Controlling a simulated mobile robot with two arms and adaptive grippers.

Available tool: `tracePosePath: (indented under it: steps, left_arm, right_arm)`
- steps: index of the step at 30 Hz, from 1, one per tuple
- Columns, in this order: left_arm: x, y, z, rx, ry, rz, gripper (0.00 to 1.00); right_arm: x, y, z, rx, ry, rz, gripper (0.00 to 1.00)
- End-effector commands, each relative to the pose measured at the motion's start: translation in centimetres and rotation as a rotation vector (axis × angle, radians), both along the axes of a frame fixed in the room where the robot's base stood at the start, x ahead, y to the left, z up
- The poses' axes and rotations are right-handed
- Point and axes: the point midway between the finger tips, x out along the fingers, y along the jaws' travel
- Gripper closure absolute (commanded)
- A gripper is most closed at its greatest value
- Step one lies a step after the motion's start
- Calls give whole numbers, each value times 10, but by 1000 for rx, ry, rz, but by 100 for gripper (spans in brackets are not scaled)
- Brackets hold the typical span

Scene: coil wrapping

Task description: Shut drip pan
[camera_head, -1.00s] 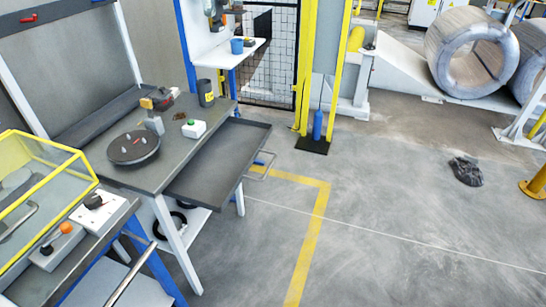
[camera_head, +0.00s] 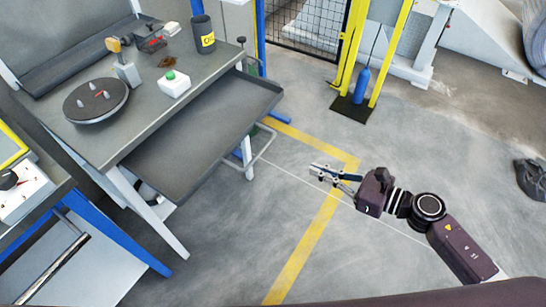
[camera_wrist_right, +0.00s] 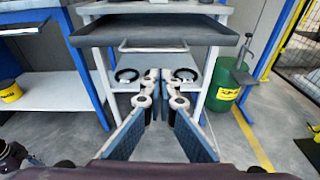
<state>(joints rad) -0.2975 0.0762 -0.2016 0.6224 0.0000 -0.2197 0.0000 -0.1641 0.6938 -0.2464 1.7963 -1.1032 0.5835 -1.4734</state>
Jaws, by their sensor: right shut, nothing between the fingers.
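The drip pan (camera_head: 205,140) is a shallow grey tray pulled out from under the workbench top, on its right side in the head view. Its metal bar handle (camera_head: 262,155) is on the outer end. In the wrist view the pan (camera_wrist_right: 160,30) is at the top centre, with the handle (camera_wrist_right: 150,47) below its front edge. My right gripper (camera_head: 321,172) is shut and empty, to the right of the handle and apart from it. In the wrist view the shut fingertips (camera_wrist_right: 153,76) point towards the bench, below the handle in the picture. My left gripper is not in view.
The workbench (camera_head: 215,62) bears a round dark turntable (camera_head: 97,99), a green-button box (camera_head: 174,84) and a dark cup (camera_head: 203,35). A green drum (camera_wrist_right: 222,95) stands beside the bench legs. A blue bottle (camera_head: 361,84) stands between yellow posts. Floor around the gripper is clear.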

Motion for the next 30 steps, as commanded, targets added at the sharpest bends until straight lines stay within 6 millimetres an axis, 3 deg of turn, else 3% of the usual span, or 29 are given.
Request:
tracePosePath:
  steps: [8, 21, 30]
  left_arm:
    - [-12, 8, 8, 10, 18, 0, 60]
    - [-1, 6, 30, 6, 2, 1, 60]
    - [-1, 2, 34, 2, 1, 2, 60]
  right_arm:
    - [11, 25, 3, -32, -42, 33, 100]
    - [64, 95, -14, -28, -39, 28, 100]
    - [77, 114, -22, -30, -38, 29, 100]
